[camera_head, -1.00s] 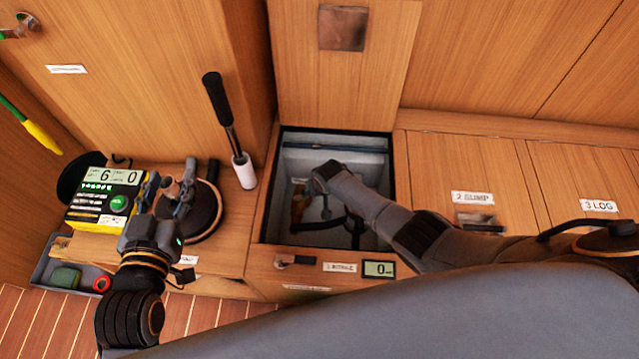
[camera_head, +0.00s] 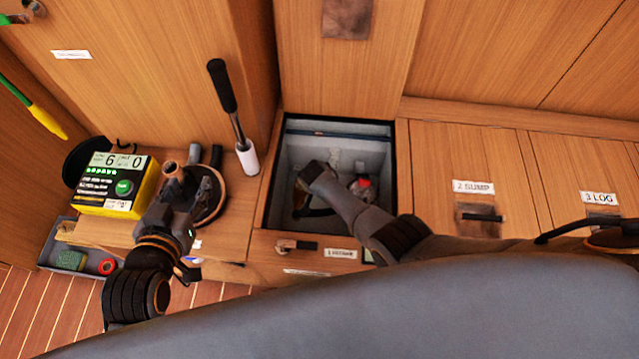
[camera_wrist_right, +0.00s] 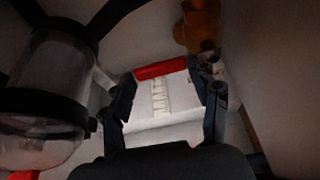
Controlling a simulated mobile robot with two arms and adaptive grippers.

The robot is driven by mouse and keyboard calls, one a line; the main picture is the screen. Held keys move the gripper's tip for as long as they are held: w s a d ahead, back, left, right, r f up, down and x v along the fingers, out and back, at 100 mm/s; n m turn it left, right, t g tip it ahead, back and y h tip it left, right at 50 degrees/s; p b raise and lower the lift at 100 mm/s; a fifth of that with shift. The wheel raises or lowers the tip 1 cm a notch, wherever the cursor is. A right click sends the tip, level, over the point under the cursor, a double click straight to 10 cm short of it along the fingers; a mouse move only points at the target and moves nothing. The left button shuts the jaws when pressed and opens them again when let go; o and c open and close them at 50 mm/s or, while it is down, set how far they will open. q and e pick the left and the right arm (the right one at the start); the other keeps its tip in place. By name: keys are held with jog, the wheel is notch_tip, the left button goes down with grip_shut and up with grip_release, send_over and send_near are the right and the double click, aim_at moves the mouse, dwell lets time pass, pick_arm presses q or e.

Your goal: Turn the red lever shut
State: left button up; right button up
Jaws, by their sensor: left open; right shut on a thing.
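The red lever (camera_wrist_right: 162,69) lies between the fingertips of my right gripper (camera_wrist_right: 168,92) in the right wrist view, with a pale lettered surface (camera_wrist_right: 157,100) below it. My right gripper is shut on it; the finger contact is dim. In the head view my right arm reaches down into the open locker (camera_head: 274,190), where its hand is mostly hidden. A small red part (camera_head: 364,182) shows right of that arm; I cannot tell whether it is the lever. My left gripper (camera_head: 180,188) is open above the left bench, close to a round black-rimmed object (camera_head: 214,208).
A clear cylinder (camera_wrist_right: 42,115) with black bands stands left of my right gripper, and a bronze fitting (camera_wrist_right: 198,28) is beyond it. Locker walls are close around my right arm.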

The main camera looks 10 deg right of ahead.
jog(key=shift+s, duration=0.1)
jog(key=o, duration=1.7)
jog(key=v, duration=1.2)
